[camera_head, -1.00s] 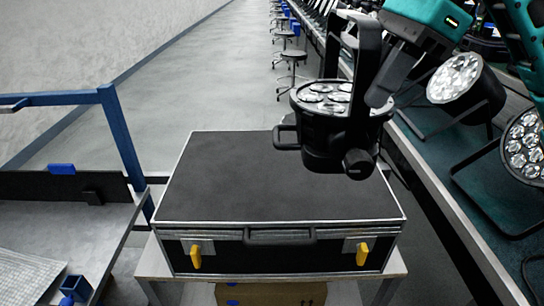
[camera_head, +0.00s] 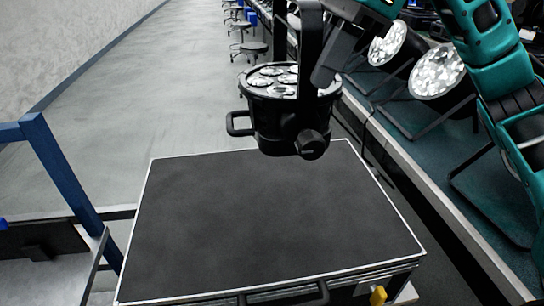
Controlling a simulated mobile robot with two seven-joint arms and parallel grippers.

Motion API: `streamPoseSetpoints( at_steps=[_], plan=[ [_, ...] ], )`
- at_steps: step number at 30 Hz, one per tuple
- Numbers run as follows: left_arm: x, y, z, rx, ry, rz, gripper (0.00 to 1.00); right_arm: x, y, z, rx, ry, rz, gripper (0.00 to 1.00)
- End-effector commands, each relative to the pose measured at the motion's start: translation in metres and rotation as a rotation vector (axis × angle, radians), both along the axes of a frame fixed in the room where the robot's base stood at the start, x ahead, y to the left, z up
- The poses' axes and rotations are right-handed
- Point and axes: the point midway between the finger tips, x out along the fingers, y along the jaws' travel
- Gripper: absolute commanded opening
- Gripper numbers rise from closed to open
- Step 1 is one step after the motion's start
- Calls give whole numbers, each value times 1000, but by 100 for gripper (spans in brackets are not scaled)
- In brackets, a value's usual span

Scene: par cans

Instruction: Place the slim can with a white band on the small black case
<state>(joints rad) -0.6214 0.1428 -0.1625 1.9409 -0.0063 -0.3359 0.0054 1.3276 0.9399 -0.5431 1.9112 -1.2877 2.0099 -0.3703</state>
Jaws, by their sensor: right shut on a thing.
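A black can light (camera_head: 278,118) with several clear lenses on top hangs from my right gripper (camera_head: 326,72), which is shut on its upright bracket. No white band shows clearly on it, only a pale rim around the lenses. It is upright, seemingly above the far edge of the case; its exact height is hard to tell. The black case (camera_head: 260,220) has a flat, empty lid with silver edges, and its near edge is low in the picture. My left gripper is not in view.
A teal bench (camera_head: 430,165) on the right holds other can lights, one with a large lens face (camera_head: 437,70). A blue frame (camera_head: 62,175) and grey table stand at the left. Stools (camera_head: 248,48) stand far back on the open floor.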

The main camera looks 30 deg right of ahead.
Motion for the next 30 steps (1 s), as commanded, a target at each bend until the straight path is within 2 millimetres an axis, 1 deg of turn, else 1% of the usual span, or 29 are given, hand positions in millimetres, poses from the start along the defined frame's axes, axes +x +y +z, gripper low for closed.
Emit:
streamPoseSetpoints(
  at_steps=[2,5,8,12,21,25,27,30],
  plan=[
    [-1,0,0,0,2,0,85,0,0,2,4,-11,1,0],
    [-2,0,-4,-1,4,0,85,0,0,-6,5,-9,0,0],
    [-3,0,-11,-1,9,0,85,0,0,-24,3,-5,2,0],
    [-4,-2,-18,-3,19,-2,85,0,0,-54,2,-4,-1,0],
    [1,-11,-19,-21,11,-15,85,0,0,-120,1,-7,0,0],
    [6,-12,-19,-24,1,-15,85,0,0,-142,2,-8,-1,0],
    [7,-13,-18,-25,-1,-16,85,0,0,-150,2,-10,0,0],
    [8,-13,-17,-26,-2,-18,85,1,0,-157,3,-11,0,0]
  ],
)
